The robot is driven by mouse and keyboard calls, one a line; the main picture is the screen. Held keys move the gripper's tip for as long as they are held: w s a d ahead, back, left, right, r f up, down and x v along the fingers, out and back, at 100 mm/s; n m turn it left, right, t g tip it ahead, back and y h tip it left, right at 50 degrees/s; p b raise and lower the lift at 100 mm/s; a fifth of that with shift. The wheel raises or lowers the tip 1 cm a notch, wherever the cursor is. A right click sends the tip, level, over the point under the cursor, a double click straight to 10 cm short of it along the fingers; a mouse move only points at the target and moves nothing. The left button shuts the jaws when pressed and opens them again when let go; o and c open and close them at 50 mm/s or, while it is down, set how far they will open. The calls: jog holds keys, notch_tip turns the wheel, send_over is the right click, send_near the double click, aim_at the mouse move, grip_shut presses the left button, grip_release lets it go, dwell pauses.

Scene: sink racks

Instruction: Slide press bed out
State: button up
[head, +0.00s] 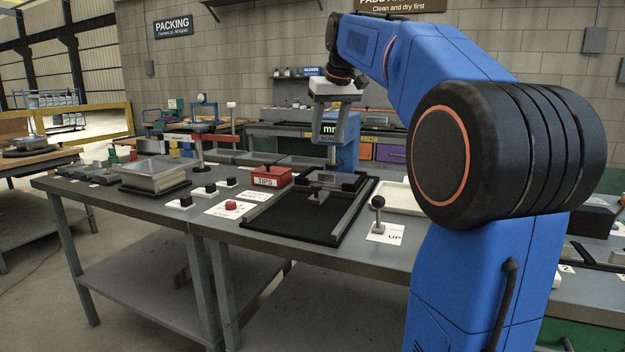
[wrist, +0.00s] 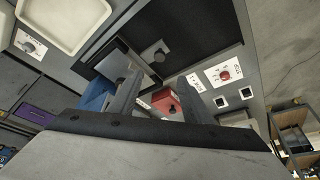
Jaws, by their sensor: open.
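The press bed looks to be the low framed unit on the bench, with a black flat surface (head: 290,220) between pale rails. A dark plate (head: 335,180) sits at its back end, with a small knob at its near side. The wrist view shows the unit upside down, with its black surface (wrist: 200,22) and a dark round knob (wrist: 157,52). My gripper (head: 331,130) is open and empty, held above and behind the bed's back end, apart from it. Its fingers also show in the wrist view (wrist: 152,92), and hide part of the back end.
A red TIPS box (head: 270,176) stands left of the bed. A lever on an UP card (head: 378,205) and a white tray (head: 402,198) are at its right. A red button (head: 231,204), black knobs and a metal basin (head: 157,173) lie further left. The bench's front edge is clear.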

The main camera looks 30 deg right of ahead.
aim_at(316, 185)
jog(key=x, duration=1.7)
jog(key=shift+w+f, duration=0.1)
jog(key=shift+w, duration=0.1)
grip_shut()
